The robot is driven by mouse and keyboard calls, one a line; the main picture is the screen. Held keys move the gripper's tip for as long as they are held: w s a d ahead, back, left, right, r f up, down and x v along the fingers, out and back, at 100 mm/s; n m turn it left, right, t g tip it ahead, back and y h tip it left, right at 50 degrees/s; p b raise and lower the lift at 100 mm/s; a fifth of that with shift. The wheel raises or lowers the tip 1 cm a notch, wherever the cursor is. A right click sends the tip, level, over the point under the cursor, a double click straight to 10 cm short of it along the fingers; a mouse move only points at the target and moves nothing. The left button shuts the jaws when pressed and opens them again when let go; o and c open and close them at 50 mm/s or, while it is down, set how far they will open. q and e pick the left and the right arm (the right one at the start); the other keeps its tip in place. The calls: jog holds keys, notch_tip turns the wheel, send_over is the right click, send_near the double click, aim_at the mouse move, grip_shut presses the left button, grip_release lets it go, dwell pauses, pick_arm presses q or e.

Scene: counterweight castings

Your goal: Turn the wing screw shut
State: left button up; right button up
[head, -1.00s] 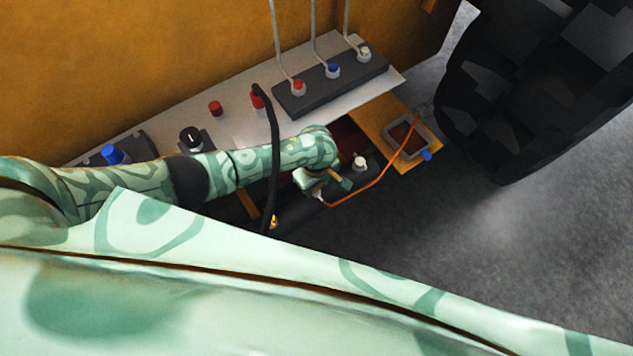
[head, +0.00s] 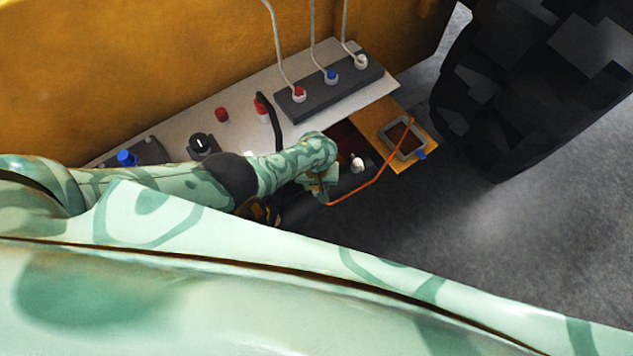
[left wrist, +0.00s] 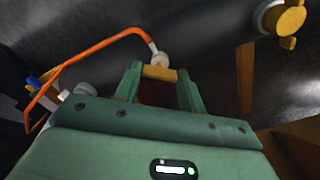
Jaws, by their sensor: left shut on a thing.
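My left gripper (head: 320,190) reaches in from the left, low in front of the grey panel. In the left wrist view its two green fingers (left wrist: 160,85) are shut on a small yellow-orange bar (left wrist: 160,73), which looks like the wing of the wing screw. A grey round end (left wrist: 159,60) shows just beyond the bar, where an orange cable (left wrist: 100,46) meets it. The screw's seat and thread are hidden. In the head view, the gripper hides the screw. My right gripper is not in view.
The panel carries a strip with several plugs (head: 330,92), a red button (head: 222,115) and a dark dial (head: 201,145). A white-topped knob (head: 357,164) stands close right of the gripper. A framed opening (head: 404,138) and black tyre (head: 540,90) lie further right.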

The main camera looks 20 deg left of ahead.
pick_arm(q)
jog(key=m, duration=0.5)
jog(key=shift+m, duration=2.5)
jog(key=o, duration=1)
notch_tip(320, 180, up, 16)
jog(key=p, duration=1.4)
jog(key=shift+r, duration=0.15)
